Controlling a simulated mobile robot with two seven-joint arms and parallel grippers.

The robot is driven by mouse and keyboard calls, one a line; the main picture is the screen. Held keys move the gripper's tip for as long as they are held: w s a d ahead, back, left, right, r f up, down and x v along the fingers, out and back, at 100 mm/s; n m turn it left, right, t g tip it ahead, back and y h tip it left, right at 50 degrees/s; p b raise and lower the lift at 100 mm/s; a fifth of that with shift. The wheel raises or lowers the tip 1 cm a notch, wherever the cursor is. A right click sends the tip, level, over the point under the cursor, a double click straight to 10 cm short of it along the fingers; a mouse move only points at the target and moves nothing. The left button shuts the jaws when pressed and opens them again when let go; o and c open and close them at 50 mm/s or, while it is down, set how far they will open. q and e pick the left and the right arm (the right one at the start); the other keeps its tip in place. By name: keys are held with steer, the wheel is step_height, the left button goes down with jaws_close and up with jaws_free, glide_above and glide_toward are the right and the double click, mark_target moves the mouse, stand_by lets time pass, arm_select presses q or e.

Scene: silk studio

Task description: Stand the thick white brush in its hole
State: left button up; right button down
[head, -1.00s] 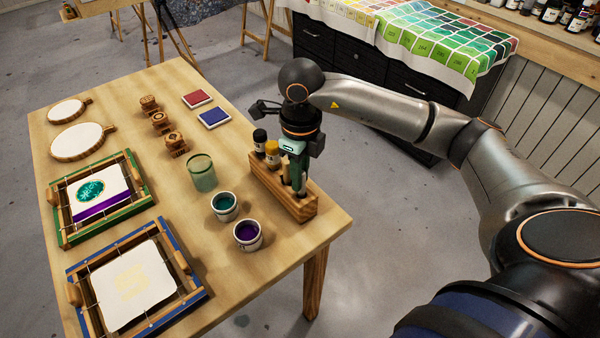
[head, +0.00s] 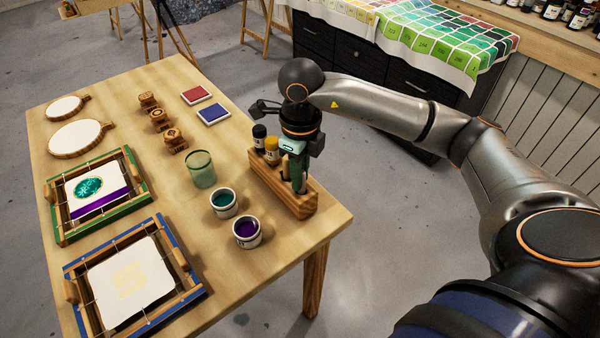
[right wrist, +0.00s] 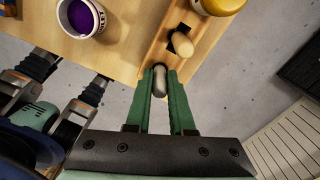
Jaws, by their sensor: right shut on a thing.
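My right gripper (head: 294,180) points down over the wooden rack (head: 266,184) at the table's right edge. In the right wrist view its green fingers (right wrist: 162,85) are shut on the thick white brush (right wrist: 160,80), of which only a pale grey, rounded end shows. The brush is at the near end of the rack (right wrist: 168,28). The fingers hide its lower part, so I cannot tell how deep it sits in a hole. A pale wooden handle (right wrist: 182,42) stands in a dark square hole beside it. My left gripper is not in view.
A black-labelled bottle (head: 259,138) and a yellow bottle (head: 272,150) stand in the rack. A teal pot (head: 223,203), a purple pot (head: 247,232) and a green glass (head: 201,170) stand close to its left. Printing frames (head: 130,278) lie farther left.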

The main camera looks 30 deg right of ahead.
steer(key=c, duration=0.7)
jaws_free()
step_height(320, 180, up, 12)
steer(key=p, duration=0.1)
steer(key=shift+r, duration=0.25)
steer(key=shift+s+f, duration=0.1)
steer(key=shift+s, duration=0.05)
